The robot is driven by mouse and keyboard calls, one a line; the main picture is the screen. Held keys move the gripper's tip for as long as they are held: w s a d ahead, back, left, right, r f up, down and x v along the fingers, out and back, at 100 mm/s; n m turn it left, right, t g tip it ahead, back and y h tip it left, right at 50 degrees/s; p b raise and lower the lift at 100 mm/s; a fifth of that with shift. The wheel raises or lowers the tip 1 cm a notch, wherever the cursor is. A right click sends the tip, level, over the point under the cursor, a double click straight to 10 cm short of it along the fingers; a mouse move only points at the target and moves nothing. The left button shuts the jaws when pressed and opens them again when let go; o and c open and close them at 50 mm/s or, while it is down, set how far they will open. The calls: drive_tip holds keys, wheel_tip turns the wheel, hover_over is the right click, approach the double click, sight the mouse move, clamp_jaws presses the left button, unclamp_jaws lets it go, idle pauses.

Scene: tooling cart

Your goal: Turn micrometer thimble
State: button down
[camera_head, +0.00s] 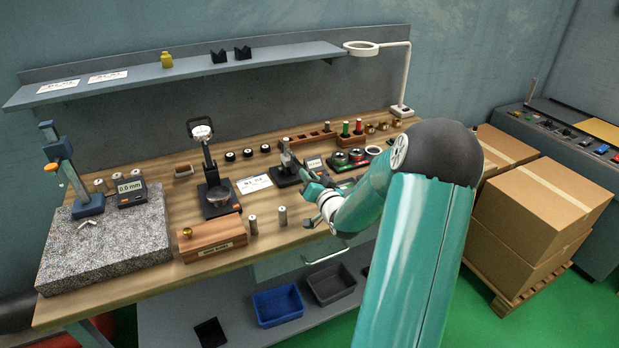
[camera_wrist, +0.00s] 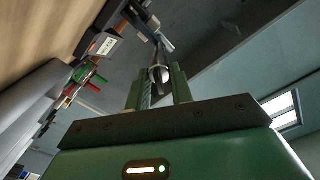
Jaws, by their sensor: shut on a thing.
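The micrometer (camera_head: 288,160) sits in a dark stand on the wooden bench, left of my gripper in the head view. My gripper (camera_head: 306,178) reaches it from the right, and my arm hides part of that area. In the wrist view, my gripper (camera_wrist: 160,88) has its two green fingers on either side of the metallic round thimble (camera_wrist: 158,73). The fingers are shut on it. The micrometer's dark body extends upward beyond the fingertips. The thimble's markings are too small to read.
A small digital display (camera_head: 314,162) stands close by the micrometer.

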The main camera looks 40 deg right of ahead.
drive_tip(key=m, duration=0.4)
drive_tip(key=shift+f+m, duration=0.1)
drive_tip(key=shift+m, duration=0.2)
drive_tip(key=m, duration=0.5)
drive_tip(key=shift+f, duration=0.1)
drive_tip(key=c, duration=1.6)
unclamp_jaws()
drive_tip(key=v, duration=1.4)
drive_tip(key=shift+d, duration=0.1)
